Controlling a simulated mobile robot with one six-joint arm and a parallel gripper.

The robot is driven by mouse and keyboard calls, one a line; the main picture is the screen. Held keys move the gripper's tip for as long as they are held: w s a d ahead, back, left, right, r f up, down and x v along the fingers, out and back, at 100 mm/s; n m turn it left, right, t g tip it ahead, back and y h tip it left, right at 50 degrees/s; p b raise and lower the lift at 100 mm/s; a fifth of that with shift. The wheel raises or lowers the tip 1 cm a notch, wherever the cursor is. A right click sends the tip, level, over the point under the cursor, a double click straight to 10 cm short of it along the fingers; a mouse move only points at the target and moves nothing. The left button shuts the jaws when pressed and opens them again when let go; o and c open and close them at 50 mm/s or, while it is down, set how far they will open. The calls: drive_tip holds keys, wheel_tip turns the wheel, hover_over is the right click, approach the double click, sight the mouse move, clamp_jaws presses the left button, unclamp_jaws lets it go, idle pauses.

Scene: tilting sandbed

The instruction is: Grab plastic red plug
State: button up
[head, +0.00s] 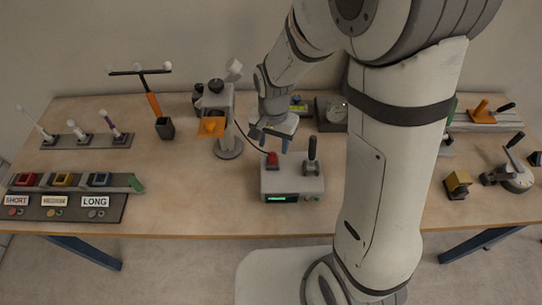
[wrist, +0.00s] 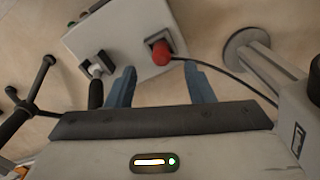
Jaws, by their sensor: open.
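The red plug (head: 272,159) sits on top of a light grey box (head: 290,188), at the box's left side in the head view. In the wrist view the red plug (wrist: 160,52) has a black cable running from it, and the box (wrist: 118,47) lies beyond my fingers. My gripper (head: 275,133) is above and behind the plug in the head view. In the wrist view my gripper (wrist: 160,84) shows two blue fingers spread apart with nothing between them. The plug appears beyond the fingertips, nearer the right finger. The exact gap to the plug cannot be told.
A black-handled lever (head: 311,154) stands on the box right of the plug. A grey stand with an orange plate (head: 211,126) is left of my gripper, with the black cable near it. Label blocks (head: 70,182) lie at the left. The table front left of the box is clear.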

sight(272, 153)
drive_tip(key=shift+a+f+p, duration=0.1)
drive_tip(key=shift+f+p, duration=0.45)
drive_tip(key=shift+f, duration=2.2)
drive_tip(key=shift+c, duration=0.2)
clamp_jaws()
